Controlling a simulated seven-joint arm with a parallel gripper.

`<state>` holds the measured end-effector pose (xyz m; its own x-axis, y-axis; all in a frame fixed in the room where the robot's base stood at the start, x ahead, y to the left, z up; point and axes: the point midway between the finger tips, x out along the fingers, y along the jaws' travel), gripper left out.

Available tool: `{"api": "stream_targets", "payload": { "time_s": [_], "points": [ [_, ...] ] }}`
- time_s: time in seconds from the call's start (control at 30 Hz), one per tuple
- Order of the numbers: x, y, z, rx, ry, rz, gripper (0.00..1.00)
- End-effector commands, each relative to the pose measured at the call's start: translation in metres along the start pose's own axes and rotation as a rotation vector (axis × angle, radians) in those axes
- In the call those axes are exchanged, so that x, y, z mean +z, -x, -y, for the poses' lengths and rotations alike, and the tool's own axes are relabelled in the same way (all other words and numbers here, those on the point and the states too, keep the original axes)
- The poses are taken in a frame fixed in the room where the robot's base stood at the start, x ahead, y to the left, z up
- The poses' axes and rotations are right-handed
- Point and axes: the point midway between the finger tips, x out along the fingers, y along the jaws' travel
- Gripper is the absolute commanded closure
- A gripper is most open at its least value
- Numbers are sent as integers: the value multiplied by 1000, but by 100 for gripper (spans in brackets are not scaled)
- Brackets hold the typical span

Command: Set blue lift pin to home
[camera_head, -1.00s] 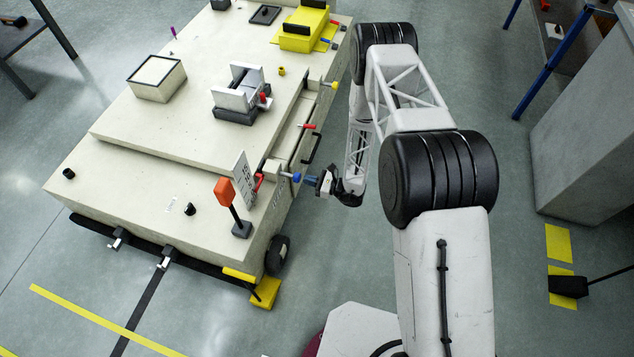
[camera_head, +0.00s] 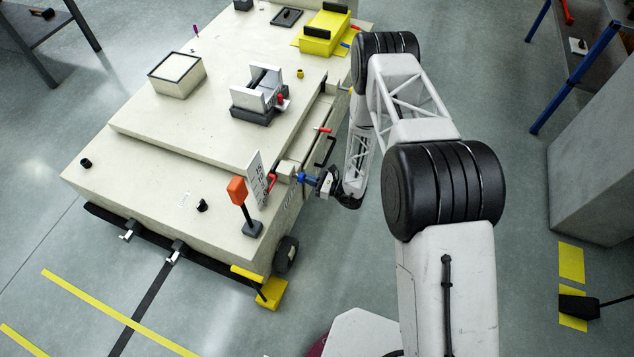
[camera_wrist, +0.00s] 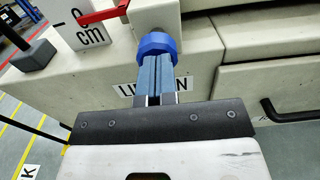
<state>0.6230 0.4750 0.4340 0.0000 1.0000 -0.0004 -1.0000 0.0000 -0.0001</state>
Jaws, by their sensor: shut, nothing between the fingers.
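The blue lift pin (camera_head: 301,177) sticks out from the side of the pale carrier (camera_head: 130,160), near its front right corner. In the wrist view its round blue knob (camera_wrist: 158,43) is straight ahead of my gripper (camera_wrist: 157,58). My gripper (camera_head: 318,181) is shut and empty, fingers together, with the tips right at the knob. They seem to touch it, but I cannot be sure. The knob's near face is partly hidden by the fingers. A white label (camera_wrist: 126,88) below the knob is partly covered by the fingers.
A red lever (camera_wrist: 98,16) and a white plate marked "cm" (camera_wrist: 85,32) are just left of the knob. A black handle (camera_wrist: 275,112) projects at right. A red-tipped pin (camera_head: 324,129) sits farther along the carrier's side.

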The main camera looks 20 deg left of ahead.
Motion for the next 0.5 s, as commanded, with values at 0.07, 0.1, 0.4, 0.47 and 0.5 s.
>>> {"api": "stream_targets", "payload": {
  "time_s": [0.07, 0.1, 0.4, 0.47, 0.5],
  "points": [
    [1, -9, 0, 2, 1, 0, 100],
    [1, -12, 0, 1, 1, 0, 100],
    [0, -17, 0, 3, 1, 0, 100],
    [0, -17, 0, 4, 2, 0, 100],
    [1, -17, 0, 4, 2, 0, 100]
  ]
}}
